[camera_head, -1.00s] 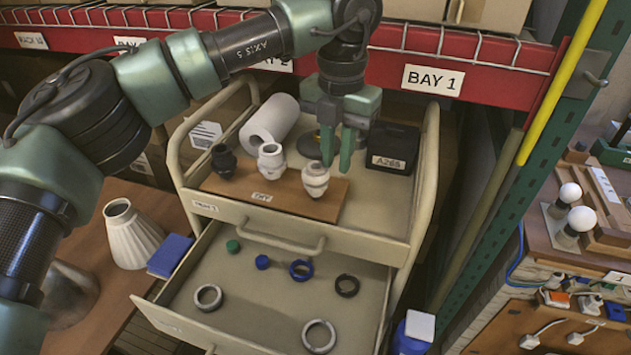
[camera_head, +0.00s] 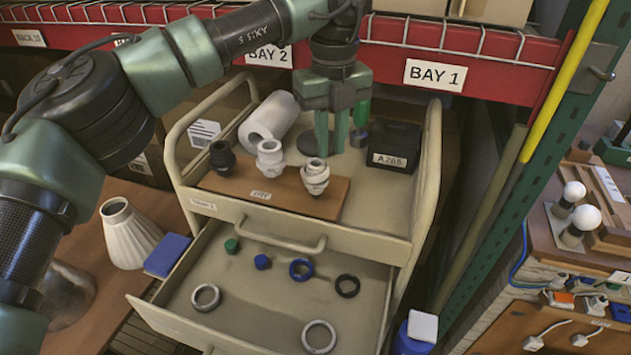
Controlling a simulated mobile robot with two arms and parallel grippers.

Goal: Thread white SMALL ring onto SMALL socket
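Three sockets stand upright in a row on a wooden board (camera_head: 240,187) on the trolley's top: a black one (camera_head: 222,158), a white one (camera_head: 270,160) and a greyish-white one (camera_head: 315,176) at the right. The right socket has a lighter band around its middle; I cannot tell if this is a separate ring. Two whitish rings lie in the open drawer, one at the left (camera_head: 194,300) and one at the front (camera_head: 305,340). My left gripper (camera_head: 331,152) points down just behind and above the right socket, fingers apart, nothing visible between them. My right gripper is out of view.
The drawer (camera_head: 250,310) also holds a blue ring (camera_head: 293,271), a black ring (camera_head: 338,287) and small green and blue pieces. The red shelf beam (camera_head: 505,70) is behind.

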